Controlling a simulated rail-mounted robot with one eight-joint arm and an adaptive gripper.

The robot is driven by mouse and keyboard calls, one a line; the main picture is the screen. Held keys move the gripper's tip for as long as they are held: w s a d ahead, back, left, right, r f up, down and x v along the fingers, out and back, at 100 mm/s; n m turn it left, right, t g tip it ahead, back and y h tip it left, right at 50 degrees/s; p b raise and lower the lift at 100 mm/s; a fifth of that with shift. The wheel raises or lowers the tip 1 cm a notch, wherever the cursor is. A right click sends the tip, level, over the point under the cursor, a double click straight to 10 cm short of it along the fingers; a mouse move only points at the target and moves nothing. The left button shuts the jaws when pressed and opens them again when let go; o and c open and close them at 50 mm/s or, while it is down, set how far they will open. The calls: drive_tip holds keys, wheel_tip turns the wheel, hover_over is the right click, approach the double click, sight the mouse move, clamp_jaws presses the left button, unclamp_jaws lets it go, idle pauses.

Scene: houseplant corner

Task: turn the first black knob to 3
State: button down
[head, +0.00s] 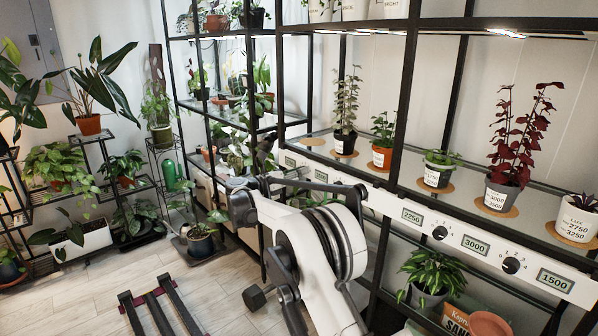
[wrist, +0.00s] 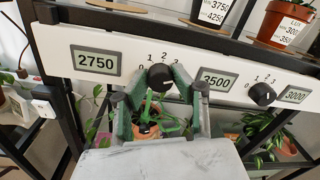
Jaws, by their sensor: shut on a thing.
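In the wrist view, a black knob (wrist: 160,76) sits on the white panel (wrist: 112,36) with small numbers around its top. My gripper (wrist: 161,84) has its green-padded fingers on both sides of this knob, shut on it. Where the knob's pointer stands is too small to tell. A display (wrist: 96,61) to its left reads 2750. A display (wrist: 217,80) to its right reads 3500, partly covered by my right finger. A second black knob (wrist: 262,94) is farther right. In the head view my arm hides the gripper and the held knob.
In the head view, more knobs (head: 440,233) and displays (head: 475,246) run along the panel. Potted plants (head: 502,190) stand on the shelf above. Black shelf posts (head: 402,95) stand close to my arm.

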drive_tip(key=n+p, duration=0.1)
drive_tip(key=n, duration=0.4)
drive_tip(key=shift+n, duration=0.3)
idle(0.4)
drive_tip(key=c, duration=1.4)
unclamp_jaws()
drive_tip(key=shift+c, duration=0.2)
drive_tip(key=v, duration=1.2)
drive_tip(key=shift+s+d, duration=0.1)
